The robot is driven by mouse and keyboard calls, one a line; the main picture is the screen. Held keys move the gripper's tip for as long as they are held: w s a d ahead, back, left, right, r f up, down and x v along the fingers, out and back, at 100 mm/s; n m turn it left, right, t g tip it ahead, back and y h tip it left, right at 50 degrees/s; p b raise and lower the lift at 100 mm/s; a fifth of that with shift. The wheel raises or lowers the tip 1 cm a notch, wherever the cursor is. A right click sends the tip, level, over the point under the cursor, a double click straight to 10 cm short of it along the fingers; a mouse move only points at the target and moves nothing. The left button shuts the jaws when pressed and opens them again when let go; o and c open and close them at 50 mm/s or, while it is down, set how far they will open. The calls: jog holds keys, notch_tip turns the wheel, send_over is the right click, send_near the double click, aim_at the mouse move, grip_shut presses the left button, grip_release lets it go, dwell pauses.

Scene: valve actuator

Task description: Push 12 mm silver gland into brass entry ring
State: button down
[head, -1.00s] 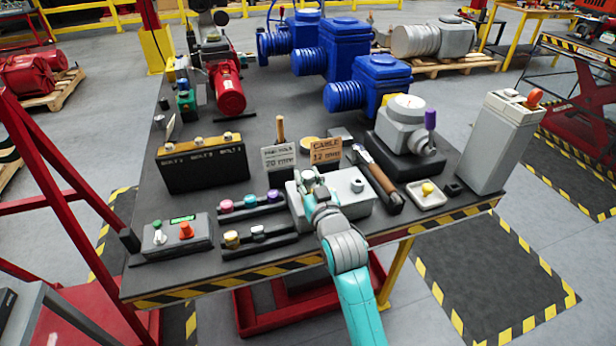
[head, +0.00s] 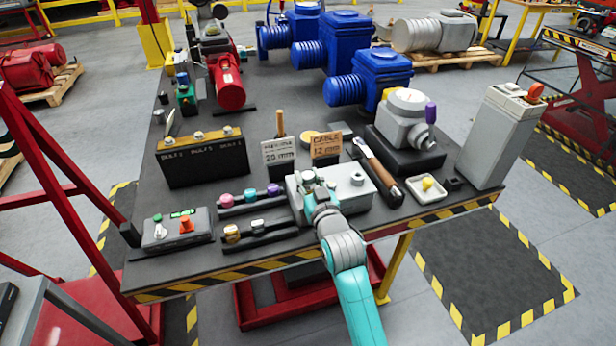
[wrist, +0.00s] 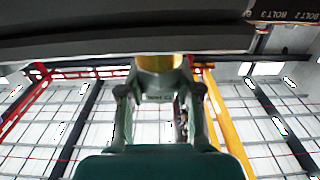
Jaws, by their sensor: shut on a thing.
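My gripper (head: 311,180) is at the left part of the grey housing (head: 357,193), near the table's front edge. In the wrist view my gripper (wrist: 160,78) has its two fingers closed in around a grey, silvery piece, which I take to be the silver gland (wrist: 154,88). A brass-coloured round part (wrist: 160,62), likely the entry ring, lies directly beyond it and is in line with it. The fingers hide most of the gland, so I cannot tell how deep it sits or whether it touches the ring.
A rack (head: 275,241) left of my gripper holds a gold and a silver piece; another behind it holds coloured pieces. Cards reading 20 mm (head: 279,156) and CABLE 12 mm (head: 326,146) stand behind the housing. A wrench-like tool (head: 380,172) lies to its right.

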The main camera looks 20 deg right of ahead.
jog(key=shift+f, duration=0.15)
jog(key=c, duration=0.7)
grip_release()
jog(key=s, duration=1.2)
